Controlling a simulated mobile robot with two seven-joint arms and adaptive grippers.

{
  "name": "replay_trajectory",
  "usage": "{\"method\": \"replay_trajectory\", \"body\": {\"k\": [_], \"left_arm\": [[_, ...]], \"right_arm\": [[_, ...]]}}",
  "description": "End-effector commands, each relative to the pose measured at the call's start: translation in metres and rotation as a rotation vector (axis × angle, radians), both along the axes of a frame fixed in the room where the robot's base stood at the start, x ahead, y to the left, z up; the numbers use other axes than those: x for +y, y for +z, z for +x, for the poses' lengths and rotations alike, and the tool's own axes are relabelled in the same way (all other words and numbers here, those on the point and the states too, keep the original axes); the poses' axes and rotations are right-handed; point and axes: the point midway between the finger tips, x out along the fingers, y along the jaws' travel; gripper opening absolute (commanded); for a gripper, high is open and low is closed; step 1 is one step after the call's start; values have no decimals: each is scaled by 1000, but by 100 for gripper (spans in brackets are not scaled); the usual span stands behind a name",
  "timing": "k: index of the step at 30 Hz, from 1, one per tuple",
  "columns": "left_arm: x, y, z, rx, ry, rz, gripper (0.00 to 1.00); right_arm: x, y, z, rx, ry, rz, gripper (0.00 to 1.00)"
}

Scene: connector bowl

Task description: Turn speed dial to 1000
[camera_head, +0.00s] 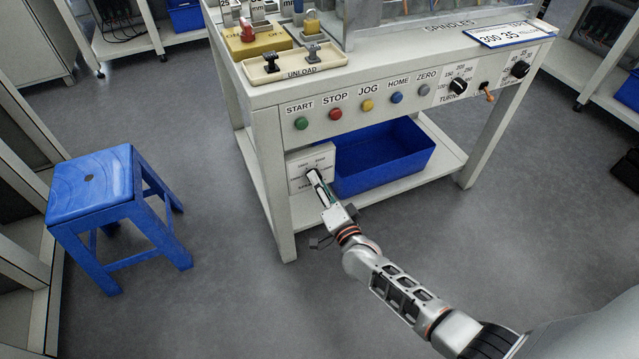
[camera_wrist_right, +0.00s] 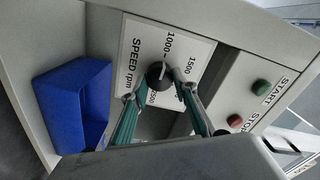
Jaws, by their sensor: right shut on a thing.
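The speed dial is a black knob (camera_wrist_right: 156,73) on a white panel, marked SPEED (rpm), with 1000 and 1500 printed around it. In the head view, its panel (camera_head: 298,170) is a pale box at the left of the bench's lower level. My right gripper (camera_head: 314,178) reaches in from the lower right to the panel's front. In the right wrist view the fingers (camera_wrist_right: 157,92) are closed around the knob, one on each side. The fingers and palm hide part of the scale. I cannot read exactly where the knob points. My left gripper is not in view.
A blue bin (camera_head: 385,165) stands on the lower shelf right beside the speed panel. Above are a row of buttons, including the green START button (camera_head: 301,123), and the bench top. A blue stool (camera_head: 95,185) stands at the left. The floor between is clear.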

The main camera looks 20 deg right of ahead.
Motion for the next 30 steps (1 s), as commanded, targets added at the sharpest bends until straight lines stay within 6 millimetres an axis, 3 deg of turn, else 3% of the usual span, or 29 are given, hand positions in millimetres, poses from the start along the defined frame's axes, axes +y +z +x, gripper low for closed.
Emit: {"method": "replay_trajectory", "body": {"k": [20, 21, 22, 30], "left_arm": [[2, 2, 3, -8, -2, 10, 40], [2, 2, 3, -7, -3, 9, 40], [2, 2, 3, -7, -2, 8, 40], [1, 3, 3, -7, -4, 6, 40]], "right_arm": [[-1, 0, 0, -2, -1, -61, 7], [-1, 0, 0, -2, -1, -61, 36], [-1, 0, 0, -2, -1, -61, 44], [0, 0, 0, -3, -1, -59, 45]]}}
